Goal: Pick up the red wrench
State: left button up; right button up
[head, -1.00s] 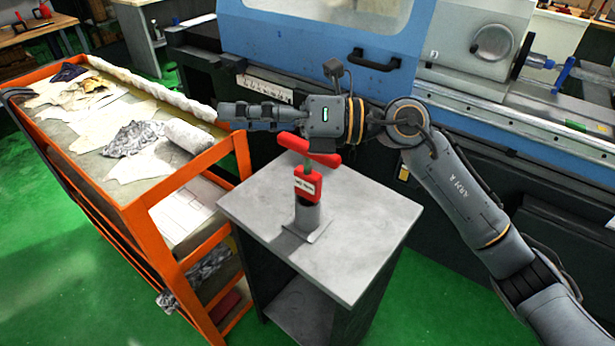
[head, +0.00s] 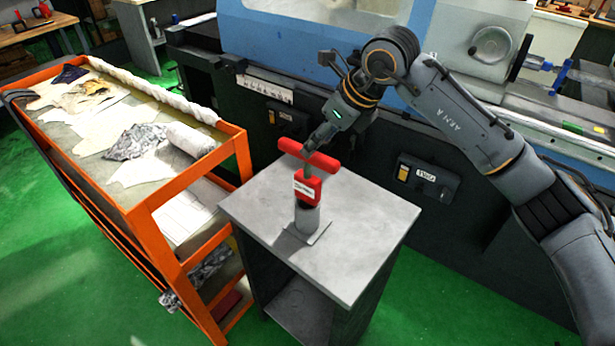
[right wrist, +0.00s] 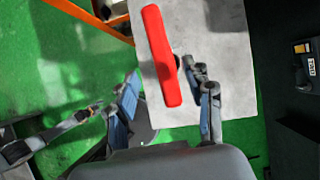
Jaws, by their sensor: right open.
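The red wrench (head: 309,157) stands upright on the small grey cabinet, its red crossbar on top and a red body with a white label below, set in a grey cylindrical holder (head: 307,219). My right gripper (head: 318,140) has swung down to the crossbar from behind; its fingers partly overlap the bar in the head view. In the right wrist view the crossbar (right wrist: 162,55) lies between the open, blue-padded fingers (right wrist: 165,85), nearer the right finger. I cannot tell whether they touch. The stem is hidden there. My left gripper is not in view.
The grey cabinet top (head: 370,215) is otherwise clear. An orange-framed cart (head: 185,185) with cloths and papers stands close on the left. The blue and dark grinder (head: 300,40) rises just behind the cabinet.

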jog(key=shift+w+a+f, duration=0.15)
jog(key=shift+a+f, duration=0.15)
jog(key=shift+f, duration=0.25)
jog(key=shift+w+a+f+p, duration=0.1)
jog(key=shift+f+p, duration=0.1)
jog(key=shift+p, duration=0.2)
jog(key=p+x, duration=0.2)
jog(key=x, duration=0.2)
jog(key=shift+w+p, duration=0.2)
jog(key=shift+p, duration=0.1)
jog(key=shift+w+f, duration=0.1)
jog(key=shift+f, duration=0.25)
grip_shut()
jog(key=shift+r, duration=0.15)
